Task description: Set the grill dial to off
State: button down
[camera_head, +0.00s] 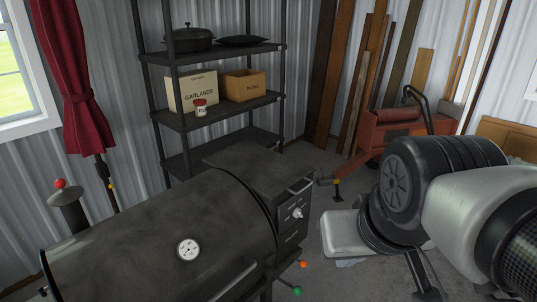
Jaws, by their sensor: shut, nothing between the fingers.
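The dark grill (165,235) is a barrel smoker with a closed lid, filling the lower left of the head view. A small silver-white dial (297,213) sits on the dark panel (292,226) at the grill's right end. Its setting is too small to read. A round white thermometer (188,250) is on the lid. My gripper (342,236) shows as a pale block at the end of my arm, right of the dial and apart from it. It is shut and empty; its fingertips are hard to make out.
A handle (300,186) sticks out above the panel. Red (303,264) and green (297,291) knobs lie low by the grill's right end. A shelf rack (218,118) with boxes and pots stands behind. A red wheeled machine (400,130) and planks stand at the back right.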

aim_at(297, 213)
jog(key=i+l+z, duration=0.5)
jog(key=z, duration=0.25)
jog(key=i, duration=0.1)
